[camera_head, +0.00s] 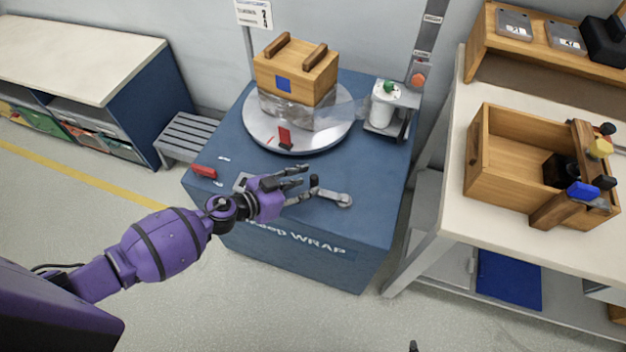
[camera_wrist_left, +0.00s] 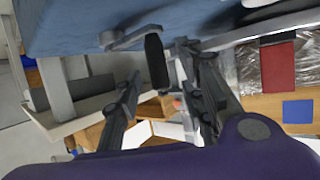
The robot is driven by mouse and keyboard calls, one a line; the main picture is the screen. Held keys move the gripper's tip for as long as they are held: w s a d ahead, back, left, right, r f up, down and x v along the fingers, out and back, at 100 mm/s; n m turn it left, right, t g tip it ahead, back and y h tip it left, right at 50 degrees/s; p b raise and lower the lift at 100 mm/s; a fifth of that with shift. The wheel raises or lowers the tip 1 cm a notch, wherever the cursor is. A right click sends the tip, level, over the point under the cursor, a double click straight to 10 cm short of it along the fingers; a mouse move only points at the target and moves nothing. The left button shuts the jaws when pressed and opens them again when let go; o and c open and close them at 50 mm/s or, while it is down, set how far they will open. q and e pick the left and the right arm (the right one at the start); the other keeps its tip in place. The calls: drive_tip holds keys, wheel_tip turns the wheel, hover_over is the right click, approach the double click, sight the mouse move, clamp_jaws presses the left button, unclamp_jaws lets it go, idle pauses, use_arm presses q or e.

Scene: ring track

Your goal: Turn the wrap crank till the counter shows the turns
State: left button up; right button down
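The wrap crank (camera_head: 335,197) is a grey arm on top of the blue wrap machine (camera_head: 300,255), with an upright black handle (camera_head: 314,184). My left gripper (camera_head: 303,182) is open beside the handle. In the left wrist view the black handle (camera_wrist_left: 156,62) shows between the two spread fingertips of the left gripper (camera_wrist_left: 158,68), with a gap on at least one side. The counter sign (camera_head: 253,14) stands on a post at the back; its digits look like 2 above 4, but are small. A small dark tip at the bottom edge may be my right gripper.
A wooden crate (camera_head: 296,70), its lower part in clear film, sits on the round turntable (camera_head: 262,132). A film roll (camera_head: 383,104) and a post with a red button (camera_head: 418,80) stand at right. A bench (camera_head: 455,215) with an open wooden box (camera_head: 510,190) stands further right.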

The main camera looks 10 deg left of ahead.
use_arm(q)
drive_tip(key=v, duration=0.8)
